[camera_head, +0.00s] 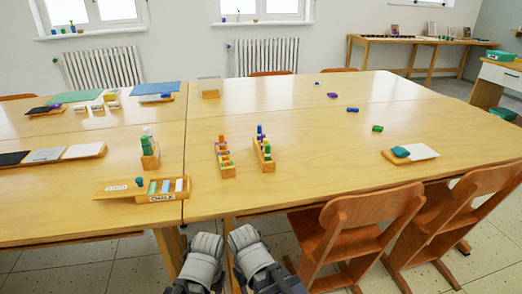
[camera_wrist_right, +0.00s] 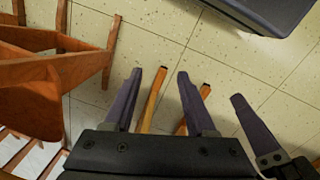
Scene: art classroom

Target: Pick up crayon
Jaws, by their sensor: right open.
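No single crayon can be made out for certain. Small coloured pieces lie loose on the table's right half: a blue piece (camera_head: 352,109), a green piece (camera_head: 377,128) and a purple piece (camera_head: 332,95). Two narrow wooden holders, the left holder (camera_head: 226,171) and the right holder (camera_head: 268,165), carry upright coloured sticks. My two arms show low at the table's front edge, apart from these things. In the right wrist view my right gripper (camera_wrist_right: 159,73) is open and empty above the floor. One dark finger beside it seems to belong to my left gripper; its jaw opening is hidden.
The wooden table (camera_head: 290,190) has clear room right of the holders. A box marked CHALK (camera_head: 168,197) stands left of centre. A tray with a white sheet (camera_head: 424,152) lies at the right. Wooden chairs (camera_head: 360,225) stand close against the front right edge.

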